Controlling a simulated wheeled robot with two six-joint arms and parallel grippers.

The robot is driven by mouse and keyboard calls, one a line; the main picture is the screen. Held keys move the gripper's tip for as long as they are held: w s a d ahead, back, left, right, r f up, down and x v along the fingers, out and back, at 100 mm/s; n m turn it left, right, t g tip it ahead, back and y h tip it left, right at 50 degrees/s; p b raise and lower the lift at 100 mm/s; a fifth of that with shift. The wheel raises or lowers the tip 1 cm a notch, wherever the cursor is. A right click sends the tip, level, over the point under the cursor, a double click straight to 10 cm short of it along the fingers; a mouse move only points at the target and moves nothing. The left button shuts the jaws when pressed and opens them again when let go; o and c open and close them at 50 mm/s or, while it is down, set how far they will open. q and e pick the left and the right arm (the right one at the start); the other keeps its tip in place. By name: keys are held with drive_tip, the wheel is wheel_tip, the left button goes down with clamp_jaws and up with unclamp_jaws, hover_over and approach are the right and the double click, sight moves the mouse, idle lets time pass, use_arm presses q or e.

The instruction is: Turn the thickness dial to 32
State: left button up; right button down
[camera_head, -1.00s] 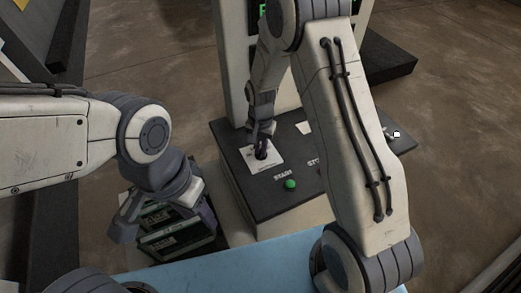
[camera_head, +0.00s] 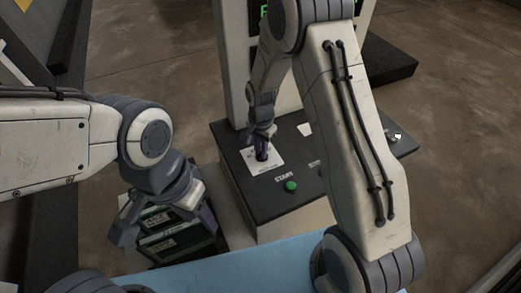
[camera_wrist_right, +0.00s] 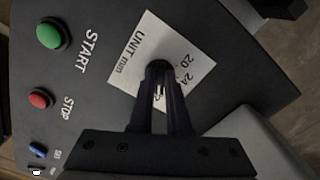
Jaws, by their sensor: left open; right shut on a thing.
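The thickness dial (camera_wrist_right: 159,67) is a dark knob on a white plate (camera_wrist_right: 202,68) printed "UNIT mm", with 20 and 24 readable beside it. My right gripper (camera_wrist_right: 158,78) is shut on the dial from above, and its fingers hide much of the knob and scale. I cannot read the dial's pointer. In the head view my right gripper (camera_head: 262,150) is over the white plate (camera_head: 267,165) on the black control panel (camera_head: 252,198). My left gripper (camera_head: 166,226) is open, empty as far as I can see, left of the panel.
A green START button (camera_wrist_right: 50,34) and red STOP button (camera_wrist_right: 40,98) are beside the dial. Dark boxes with printed labels (camera_head: 160,243) stand under my left gripper. A light blue surface (camera_head: 240,277) lies in front. A white upright frame (camera_head: 232,60) rises behind the panel.

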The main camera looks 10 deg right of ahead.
drive_tip(key=c, duration=0.9)
unclamp_jaws()
drive_tip(key=shift+r+b, duration=1.2)
drive_tip(key=shift+r, duration=4.1)
drive_tip(key=s+a+r+n, duration=0.4)
drive_tip(key=s+a+n, duration=0.35)
drive_tip(key=s, duration=0.35)
drive_tip(key=s+n, duration=0.3)
drive_tip(key=s, duration=0.2)
drive_tip(key=s+a+n+b, duration=0.1)
drive_tip(key=s+n, duration=0.2)
drive_tip(key=s, duration=0.2)
drive_tip(key=s+n+y, duration=0.1)
drive_tip(key=s+n, duration=0.3)
drive_tip(key=s, duration=0.2)
drive_tip(key=shift+a+r+b, duration=0.15)
drive_tip(key=shift+r+b, duration=0.2)
